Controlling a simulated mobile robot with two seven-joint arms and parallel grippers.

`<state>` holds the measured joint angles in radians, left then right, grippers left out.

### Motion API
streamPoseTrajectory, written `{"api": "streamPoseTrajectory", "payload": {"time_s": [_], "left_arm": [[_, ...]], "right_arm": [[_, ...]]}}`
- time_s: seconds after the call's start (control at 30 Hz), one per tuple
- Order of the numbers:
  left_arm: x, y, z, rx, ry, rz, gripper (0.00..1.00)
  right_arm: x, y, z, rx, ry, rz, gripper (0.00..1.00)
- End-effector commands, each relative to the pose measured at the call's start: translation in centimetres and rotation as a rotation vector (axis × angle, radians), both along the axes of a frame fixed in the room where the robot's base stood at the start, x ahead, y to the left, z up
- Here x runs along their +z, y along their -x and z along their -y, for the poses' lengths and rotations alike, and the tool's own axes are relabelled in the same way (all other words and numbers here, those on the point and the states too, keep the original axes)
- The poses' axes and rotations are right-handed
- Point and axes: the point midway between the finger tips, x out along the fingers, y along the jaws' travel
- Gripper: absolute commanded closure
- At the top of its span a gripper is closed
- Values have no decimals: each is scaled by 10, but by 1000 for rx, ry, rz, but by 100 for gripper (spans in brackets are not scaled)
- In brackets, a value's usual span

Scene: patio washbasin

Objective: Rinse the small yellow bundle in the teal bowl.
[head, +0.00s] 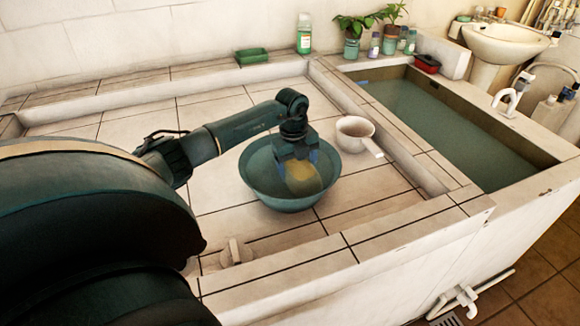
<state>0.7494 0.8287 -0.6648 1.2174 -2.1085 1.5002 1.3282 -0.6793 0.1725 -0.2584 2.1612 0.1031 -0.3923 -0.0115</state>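The teal bowl (262,187) stands upright on the tiled floor of the shallow basin, in the middle of the head view. My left gripper (296,163) reaches in from the left and points down into the bowl. Its fingers are on either side of the small yellow bundle (304,181) and look closed on it. The bundle is inside the bowl, below the rim. The fingertips are partly hidden, and I cannot tell whether the bundle touches the bowl's bottom. My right gripper is not in view.
A white dipper (354,132) with a handle stands right of the bowl. A water-filled trough (440,115) lies beyond the ledge at the right. A green soap dish (251,56), a green bottle (304,34) and potted plants (352,48) line the back. The basin's front right is clear.

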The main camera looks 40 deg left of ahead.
Motion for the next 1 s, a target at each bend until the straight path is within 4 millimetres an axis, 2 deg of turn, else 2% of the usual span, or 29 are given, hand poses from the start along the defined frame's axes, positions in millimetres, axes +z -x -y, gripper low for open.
{"api": "streamPoseTrajectory", "payload": {"time_s": [0.1, 0.53, 1.0], "left_arm": [[4, 11, -7, 1, -2, -2, 76], [3, 44, -22, 1, -1, -1, 76], [1, 46, -23, 0, 1, 2, 76]], "right_arm": [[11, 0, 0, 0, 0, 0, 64], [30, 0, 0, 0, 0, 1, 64], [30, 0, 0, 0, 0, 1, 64]]}}
